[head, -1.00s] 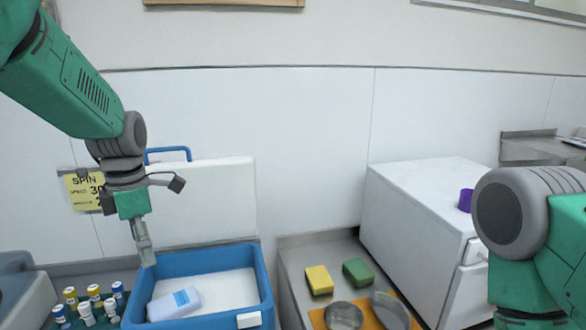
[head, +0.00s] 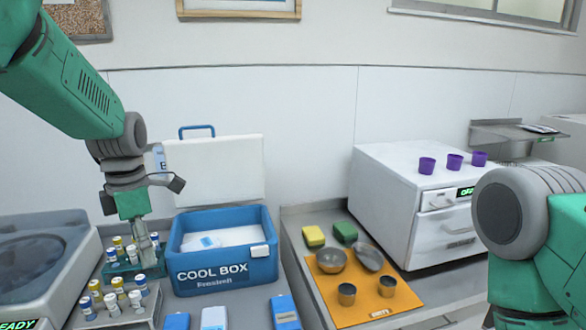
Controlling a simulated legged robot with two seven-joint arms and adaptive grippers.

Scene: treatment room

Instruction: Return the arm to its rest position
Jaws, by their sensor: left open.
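My left arm comes in from the upper left, and its gripper (head: 143,243) points down over a teal rack (head: 121,268) of small vials, left of the blue cool box (head: 226,270). The gripper is open, and nothing shows held in it; its fingertips overlap the vials in the picture, so I cannot tell whether they touch. The cool box stands with its white lid raised, and a white and blue pack (head: 207,242) lies inside. My right arm shows at the right edge, but its gripper is out of view.
A grey rack (head: 115,315) of capped vials and several blue and white packs (head: 213,318) are in front. A centrifuge (head: 40,262) stands at left. An orange mat (head: 352,309) holds metal bowls and cups. Purple cups (head: 427,165) stand on a white cabinet (head: 395,190).

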